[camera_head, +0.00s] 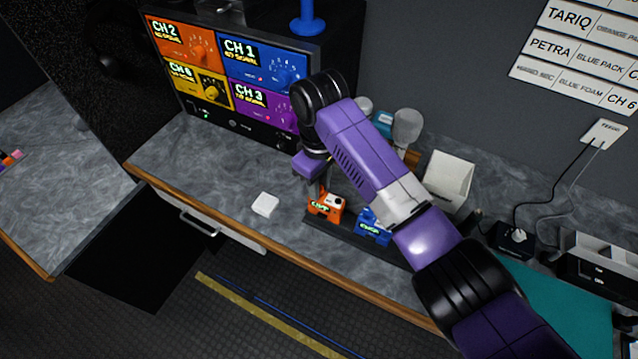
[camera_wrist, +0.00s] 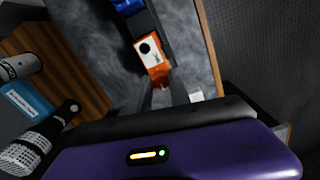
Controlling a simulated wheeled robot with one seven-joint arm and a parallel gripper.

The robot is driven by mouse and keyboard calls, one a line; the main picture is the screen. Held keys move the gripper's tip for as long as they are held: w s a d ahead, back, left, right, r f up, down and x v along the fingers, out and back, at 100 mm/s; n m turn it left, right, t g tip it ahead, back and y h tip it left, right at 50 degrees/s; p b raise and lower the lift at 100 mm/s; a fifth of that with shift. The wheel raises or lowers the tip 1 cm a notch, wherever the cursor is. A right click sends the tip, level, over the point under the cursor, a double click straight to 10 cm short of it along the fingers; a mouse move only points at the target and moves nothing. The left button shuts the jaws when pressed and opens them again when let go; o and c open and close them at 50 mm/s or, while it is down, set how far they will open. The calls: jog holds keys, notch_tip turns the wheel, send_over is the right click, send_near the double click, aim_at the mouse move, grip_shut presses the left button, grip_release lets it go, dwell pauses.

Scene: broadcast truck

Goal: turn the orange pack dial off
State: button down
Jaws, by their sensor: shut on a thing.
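The orange pack (camera_head: 325,207) stands at the left end of a dark rack on the counter. In the wrist view the orange pack (camera_wrist: 154,58) shows a white face with a round black spot. My gripper (camera_head: 322,187) reaches down to the pack from above. In the wrist view the fingers of my gripper (camera_wrist: 163,92) close in at the near orange end of the pack, shut on it. The fingers hide this end, and I cannot make out the dial's setting.
A white block (camera_head: 265,204) lies on the counter to the left. Microphones (camera_wrist: 35,148) stand behind the arm. A channel monitor (camera_head: 230,75) stands at the back left.

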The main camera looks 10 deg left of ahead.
jog(key=c, duration=1.2)
grip_release()
jog(key=shift+r+b, duration=0.55)
jog(key=shift+r, duration=3.4)
